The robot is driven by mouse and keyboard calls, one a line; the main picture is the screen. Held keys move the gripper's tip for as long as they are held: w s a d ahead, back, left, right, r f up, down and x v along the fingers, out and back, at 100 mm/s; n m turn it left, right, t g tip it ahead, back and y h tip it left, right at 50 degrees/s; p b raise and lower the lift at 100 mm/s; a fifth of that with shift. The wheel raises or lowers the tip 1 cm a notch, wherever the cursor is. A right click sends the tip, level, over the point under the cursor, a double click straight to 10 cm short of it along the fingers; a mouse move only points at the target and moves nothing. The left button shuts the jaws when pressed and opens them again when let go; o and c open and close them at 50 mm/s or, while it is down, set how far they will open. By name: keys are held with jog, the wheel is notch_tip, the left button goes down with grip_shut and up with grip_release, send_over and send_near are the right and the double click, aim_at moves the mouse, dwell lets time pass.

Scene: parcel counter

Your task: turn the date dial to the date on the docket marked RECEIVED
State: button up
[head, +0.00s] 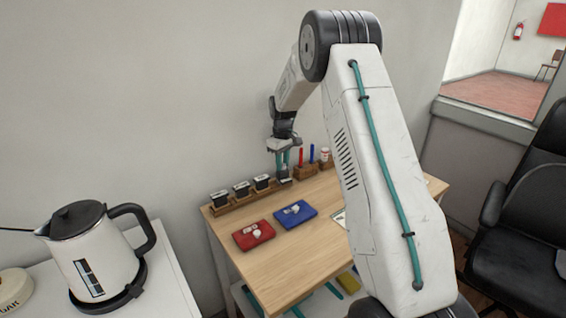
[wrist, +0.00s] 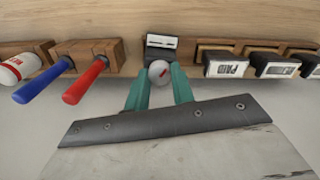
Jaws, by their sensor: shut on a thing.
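In the head view my gripper (head: 284,170) is at the back edge of the wooden counter, between the stamps and the pens. A pale paper (head: 339,217) on the counter is mostly hidden behind my arm. I cannot read any mark on it, so I cannot tell whether it is the RECEIVED docket.
Several black stamps, one marked PAID (wrist: 227,67), stand in a wooden rack on one side. A blue pen (wrist: 42,82), a red pen (wrist: 85,80) and a white bottle (wrist: 20,68) stand on the other. Red (head: 254,235) and blue (head: 295,215) pads lie in front.

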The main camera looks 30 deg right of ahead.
jog(key=shift+m, duration=0.3)
dwell(1.1)
jog(key=o, duration=1)
jog(key=shift+r, duration=0.1)
notch_tip(320, 180, up, 8)
jog(key=shift+f, duration=0.15)
